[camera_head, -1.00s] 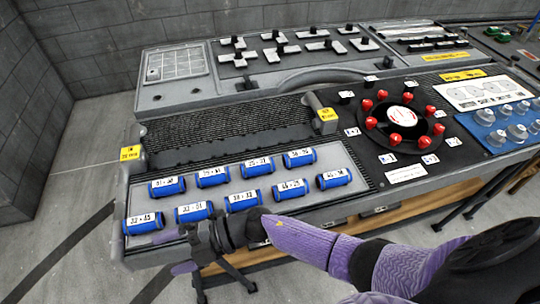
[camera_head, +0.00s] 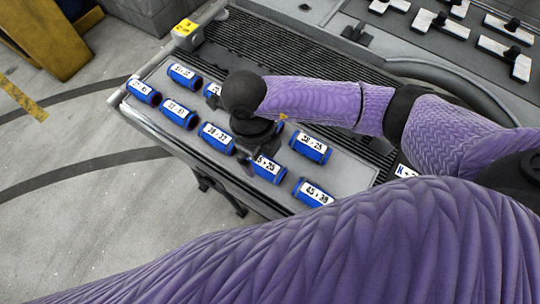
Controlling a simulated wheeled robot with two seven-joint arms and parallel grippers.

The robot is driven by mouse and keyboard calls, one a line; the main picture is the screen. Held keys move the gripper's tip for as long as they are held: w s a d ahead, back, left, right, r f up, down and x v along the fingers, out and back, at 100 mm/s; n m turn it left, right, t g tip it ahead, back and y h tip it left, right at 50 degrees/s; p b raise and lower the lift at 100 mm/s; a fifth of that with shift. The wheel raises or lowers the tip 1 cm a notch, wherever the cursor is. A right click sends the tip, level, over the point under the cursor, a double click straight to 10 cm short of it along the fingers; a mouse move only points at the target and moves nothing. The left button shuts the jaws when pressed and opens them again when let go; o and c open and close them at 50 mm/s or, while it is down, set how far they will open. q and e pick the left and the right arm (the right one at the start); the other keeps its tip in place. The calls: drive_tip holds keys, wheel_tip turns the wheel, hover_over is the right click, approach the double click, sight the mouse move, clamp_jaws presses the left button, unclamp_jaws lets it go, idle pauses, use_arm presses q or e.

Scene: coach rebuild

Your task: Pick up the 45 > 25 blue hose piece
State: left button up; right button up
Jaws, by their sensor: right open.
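Blue hose pieces with white labels lie in rows on the grey tray (camera_head: 345,178) of the bench. The piece whose visible label ends in 25 (camera_head: 270,171), with its first digits partly covered, lies in the near row, just below my right gripper (camera_head: 256,155). My right gripper is open, pointing down over that piece and partly hiding it. I cannot tell whether the fingers touch it. Neighbouring pieces are one on the left (camera_head: 217,138), one at the upper right (camera_head: 311,147) and 45 > 38 (camera_head: 312,193). My left gripper is not in view.
More blue pieces lie at the tray's left end (camera_head: 179,113). Open floor lies to the left.

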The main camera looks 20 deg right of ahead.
sight(264, 162)
drive_tip(key=f, duration=0.2)
drive_tip(key=f+b, duration=0.1)
drive_tip(key=f, duration=0.4)
drive_tip(key=shift+d+f+b, duration=0.2)
drive_tip(key=shift+d+b, duration=0.1)
drive_tip(key=shift+b, duration=0.1)
drive_tip(key=shift+r, duration=0.1)
drive_tip(key=c, duration=1.3)
drive_tip(key=shift+r, duration=0.1)
drive_tip(key=shift+c, duration=0.2)
